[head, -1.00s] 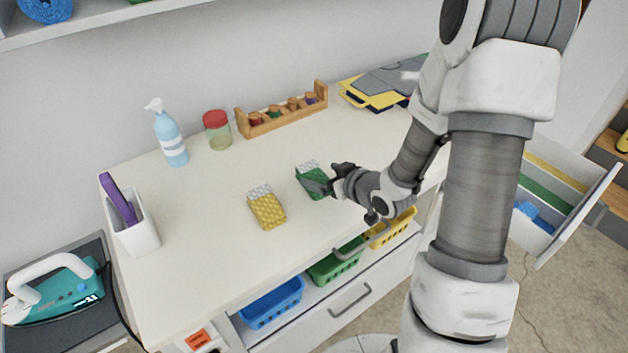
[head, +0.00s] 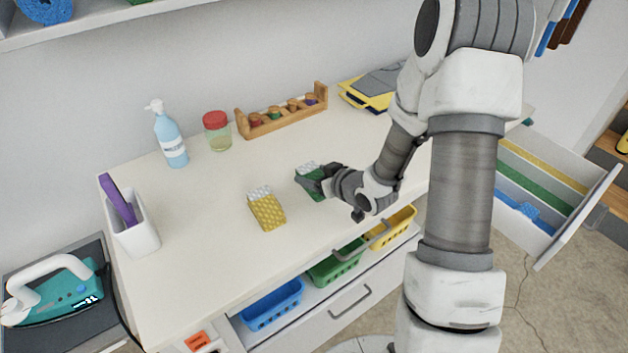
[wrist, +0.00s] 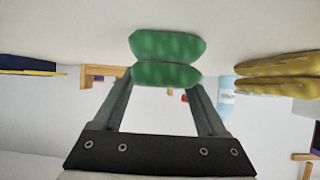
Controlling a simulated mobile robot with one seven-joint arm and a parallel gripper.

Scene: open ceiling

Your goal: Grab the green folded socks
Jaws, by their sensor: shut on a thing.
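The green folded socks (head: 309,171) are on the white tabletop, right of the yellow folded socks (head: 267,210). My gripper (head: 313,184) reaches in from the right and is shut on the green socks, covering part of them in the head view. In the wrist view the green socks (wrist: 166,60) sit between the fingertips of my gripper (wrist: 165,78). The yellow socks (wrist: 285,75) lie apart to the right there. I cannot tell whether the green socks still touch the table.
A wooden rack (head: 282,115), a red-lidded jar (head: 217,132), a blue bottle (head: 170,138) and a white holder (head: 134,226) stand on the table (head: 205,285). Folders (head: 372,92) lie at the back right. An open drawer (head: 575,215) juts out at the right.

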